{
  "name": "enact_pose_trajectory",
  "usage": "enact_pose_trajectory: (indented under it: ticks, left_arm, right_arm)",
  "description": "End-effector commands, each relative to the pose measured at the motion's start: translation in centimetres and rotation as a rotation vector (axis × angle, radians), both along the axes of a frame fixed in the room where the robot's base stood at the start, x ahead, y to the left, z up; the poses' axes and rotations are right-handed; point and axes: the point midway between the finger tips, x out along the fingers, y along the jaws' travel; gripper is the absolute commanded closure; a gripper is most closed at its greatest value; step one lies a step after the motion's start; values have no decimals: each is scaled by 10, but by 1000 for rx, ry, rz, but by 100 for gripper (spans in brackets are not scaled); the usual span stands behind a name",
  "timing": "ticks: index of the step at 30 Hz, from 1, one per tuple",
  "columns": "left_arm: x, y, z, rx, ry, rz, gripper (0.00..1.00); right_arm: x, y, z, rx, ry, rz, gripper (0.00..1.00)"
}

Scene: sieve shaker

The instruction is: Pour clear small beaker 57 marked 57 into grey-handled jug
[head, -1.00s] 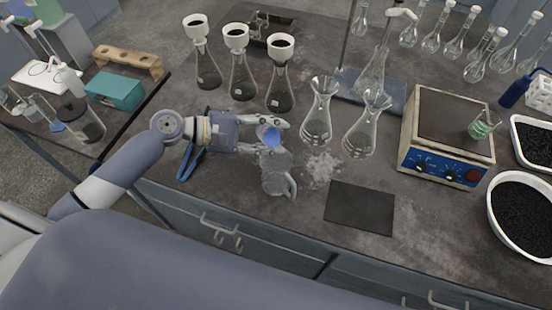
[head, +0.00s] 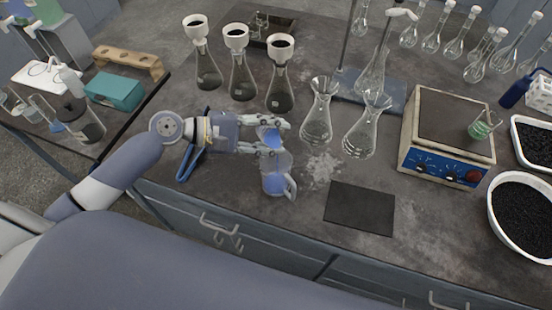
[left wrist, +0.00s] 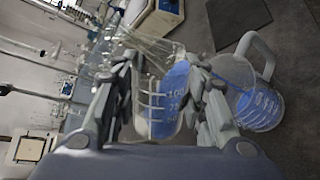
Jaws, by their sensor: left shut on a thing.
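My left gripper (head: 277,138) is shut on a clear small beaker (head: 267,133) with blue liquid in it. The left wrist view shows the beaker (left wrist: 160,100) tilted between the fingers, with white graduation marks; I cannot read a 57 on it. The grey-handled jug (head: 276,184) stands on the bench just below the gripper, its handle to the right. Its upper part is partly hidden by the fingers. Blue liquid shows inside the jug, also in the left wrist view (left wrist: 262,108). My right gripper is out of view.
Two clear flasks (head: 316,125) stand close right of the gripper, near spilled white powder (head: 322,166). Several funnel-topped flasks (head: 243,82) stand behind. A dark mat (head: 359,208) lies right of the jug. A hotplate (head: 446,135) is further right, and a blue-handled object (head: 190,160) lies left.

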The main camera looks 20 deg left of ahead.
Motion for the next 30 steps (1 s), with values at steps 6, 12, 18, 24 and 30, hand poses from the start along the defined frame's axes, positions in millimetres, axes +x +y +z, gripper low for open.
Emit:
enact_pose_trajectory:
  ticks: [6, 12, 18, 24, 30]
  left_arm:
    - [0, 0, 1, 8, -11, 0, 86]
    - [0, 0, 1, 16, -20, 0, 86]
    - [0, 0, 0, 23, -29, 0, 86]
    - [0, 0, -1, 32, -38, 1, 86]
    - [-1, 0, -2, 39, -48, 0, 86]
  right_arm:
    - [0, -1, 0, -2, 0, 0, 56]
    - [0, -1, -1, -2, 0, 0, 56]
    - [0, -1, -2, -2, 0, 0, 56]
    - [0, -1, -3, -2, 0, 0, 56]
    - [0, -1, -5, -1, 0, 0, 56]
